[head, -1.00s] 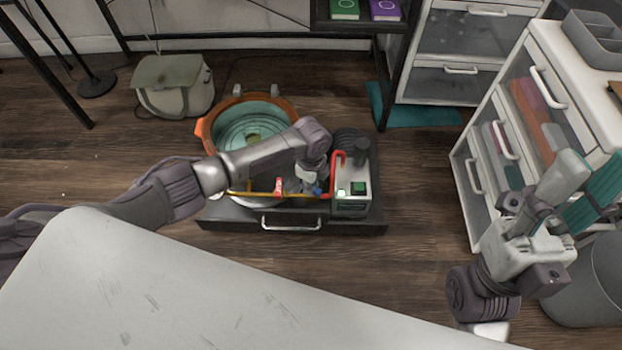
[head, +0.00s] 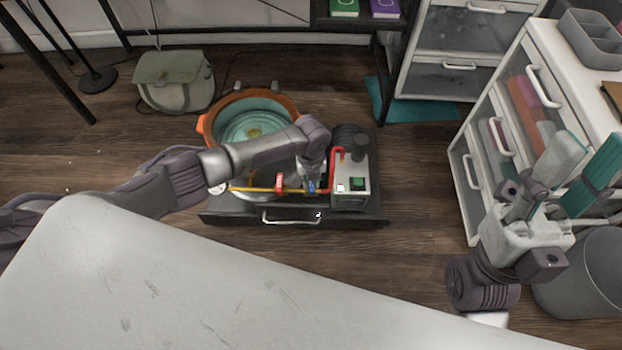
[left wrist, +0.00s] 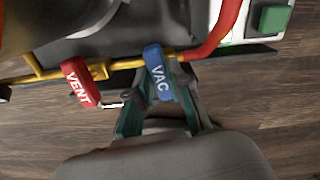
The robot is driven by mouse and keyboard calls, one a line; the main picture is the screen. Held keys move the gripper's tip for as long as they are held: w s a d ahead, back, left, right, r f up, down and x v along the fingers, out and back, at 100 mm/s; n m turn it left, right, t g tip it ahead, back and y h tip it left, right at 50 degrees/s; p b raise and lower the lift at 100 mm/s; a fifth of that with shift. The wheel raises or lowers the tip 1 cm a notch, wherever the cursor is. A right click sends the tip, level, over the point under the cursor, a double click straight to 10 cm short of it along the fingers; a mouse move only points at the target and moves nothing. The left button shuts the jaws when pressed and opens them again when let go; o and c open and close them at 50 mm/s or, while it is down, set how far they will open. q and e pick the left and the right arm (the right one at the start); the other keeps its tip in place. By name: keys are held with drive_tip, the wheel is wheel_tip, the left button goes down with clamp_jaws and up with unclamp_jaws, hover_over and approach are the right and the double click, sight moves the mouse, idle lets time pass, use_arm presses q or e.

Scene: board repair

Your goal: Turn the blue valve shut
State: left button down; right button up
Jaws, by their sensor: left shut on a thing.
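The blue valve handle (left wrist: 159,80), marked VAC, sits on a yellow pipe (left wrist: 125,65) in the left wrist view and points out from the pipe at a slight tilt. It also shows small in the head view (head: 311,187). My left gripper (left wrist: 160,100) is shut on the blue handle, with a finger on each side. In the head view the left gripper (head: 312,178) is partly hidden by its own wrist. The red VENT handle (left wrist: 78,82) is to its left on the same pipe. My right gripper (head: 575,160) is at the right, away from the valves.
The pump box (head: 351,180) with a green switch stands right of the valves, joined by a red hose (head: 334,165). An orange-rimmed pot (head: 206,127) stands behind. A white table (head: 200,290) fills the front. A drawer cabinet (head: 480,170) is at right.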

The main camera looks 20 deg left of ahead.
use_arm(q)
drive_tip(key=shift+s+m, duration=0.1)
drive_tip(key=shift+m, duration=0.7)
drive_tip(key=c, duration=1.1)
unclamp_jaws()
wheel_tip(320, 180, up, 12)
drive_tip(key=shift+f, duration=0.1)
